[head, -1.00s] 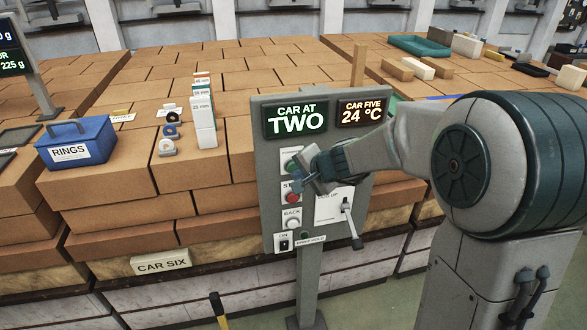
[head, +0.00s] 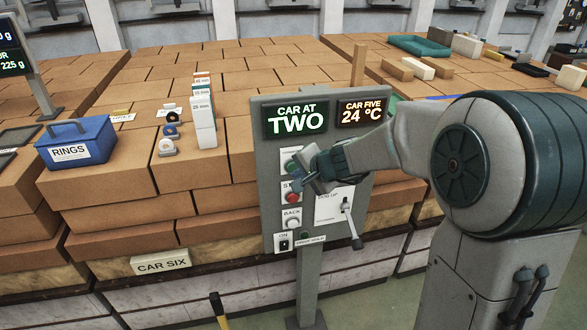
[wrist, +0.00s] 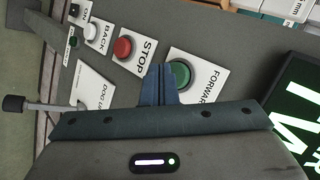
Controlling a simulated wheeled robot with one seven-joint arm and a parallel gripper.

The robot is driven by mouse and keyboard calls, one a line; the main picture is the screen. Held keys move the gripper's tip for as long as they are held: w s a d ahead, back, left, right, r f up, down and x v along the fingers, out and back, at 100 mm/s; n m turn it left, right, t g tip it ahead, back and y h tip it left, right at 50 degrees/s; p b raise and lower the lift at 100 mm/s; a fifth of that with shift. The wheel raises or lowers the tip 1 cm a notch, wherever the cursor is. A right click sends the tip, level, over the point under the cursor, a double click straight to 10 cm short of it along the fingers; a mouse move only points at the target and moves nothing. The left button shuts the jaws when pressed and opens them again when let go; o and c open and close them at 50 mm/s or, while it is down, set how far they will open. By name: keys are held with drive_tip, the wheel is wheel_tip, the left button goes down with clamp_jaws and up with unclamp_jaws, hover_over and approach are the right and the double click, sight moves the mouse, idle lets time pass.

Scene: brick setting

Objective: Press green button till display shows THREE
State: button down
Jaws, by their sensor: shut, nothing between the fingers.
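The grey control panel (head: 270,160) stands upright on a post. Its green display (head: 296,119) reads "CAR AT TWO". In the wrist view the green button (wrist: 180,73) sits on a white plate marked FORWARD. My gripper (head: 312,172) is shut and empty in front of the panel. In the wrist view its blue fingers (wrist: 157,84) lie just beside the green button and overlap its edge; I cannot tell whether they touch it. In the head view my gripper covers part of the green button (head: 291,165).
A red STOP button (wrist: 122,48), a white BACK button (wrist: 89,30) and a lever (head: 352,228) are close by on the panel. A display (head: 361,113) reads "CAR FIVE 24 °C". Brick stacks with a blue RINGS box (head: 78,142) stand behind.

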drive_tip(key=shift+w+a, duration=0.1)
drive_tip(key=shift+w, duration=0.25)
